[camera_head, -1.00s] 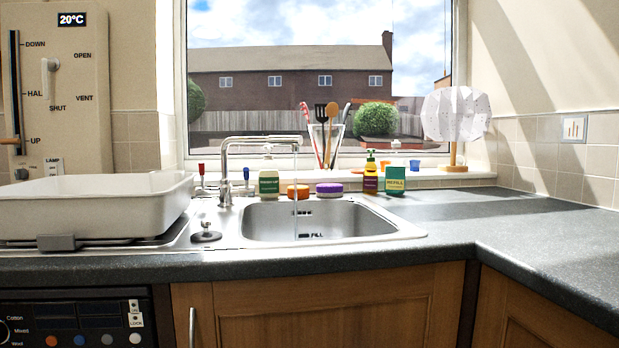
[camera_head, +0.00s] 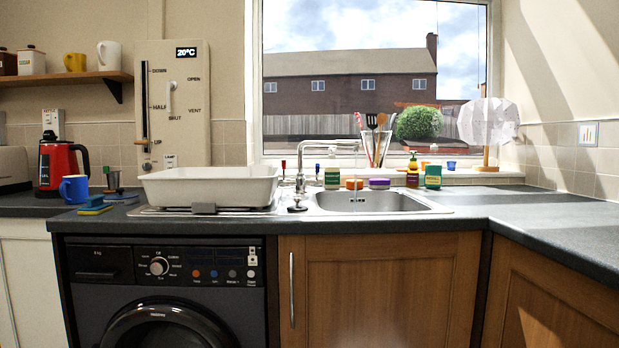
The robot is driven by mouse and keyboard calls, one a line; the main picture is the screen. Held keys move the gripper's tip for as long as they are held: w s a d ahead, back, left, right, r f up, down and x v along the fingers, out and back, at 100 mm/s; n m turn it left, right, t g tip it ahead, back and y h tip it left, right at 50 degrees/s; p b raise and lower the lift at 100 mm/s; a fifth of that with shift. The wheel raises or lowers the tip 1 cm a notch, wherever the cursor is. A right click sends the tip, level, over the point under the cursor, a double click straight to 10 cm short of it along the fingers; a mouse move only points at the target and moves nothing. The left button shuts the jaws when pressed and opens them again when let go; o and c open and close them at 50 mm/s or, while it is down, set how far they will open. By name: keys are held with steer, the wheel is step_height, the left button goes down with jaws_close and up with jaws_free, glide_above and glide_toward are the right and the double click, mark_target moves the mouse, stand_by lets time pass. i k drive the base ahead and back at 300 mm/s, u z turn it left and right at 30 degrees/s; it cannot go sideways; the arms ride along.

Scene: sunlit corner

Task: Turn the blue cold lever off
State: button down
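The blue cold lever (camera_head: 317,169) stands upright on the right side of the chrome tap (camera_head: 300,172), behind the sink. A red lever (camera_head: 283,164) stands on the tap's left side. The tap's spout reaches right over the sink basin (camera_head: 372,202). A thin stream of water (camera_head: 355,183) appears to fall from the spout into the basin. My gripper is not in view.
A white basin (camera_head: 208,188) stands on the drainer left of the tap. Bottles and jars, including a green-labelled jar (camera_head: 332,178), line the back of the sink. A blue mug (camera_head: 74,189) and red kettle (camera_head: 60,166) stand left. The right worktop (camera_head: 530,206) is clear.

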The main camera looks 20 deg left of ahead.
mark_target(316, 182)
steer(key=k, duration=0.95)
steer(key=u, duration=0.6)
steer(key=i, duration=0.9)
steer(key=z, duration=0.05)
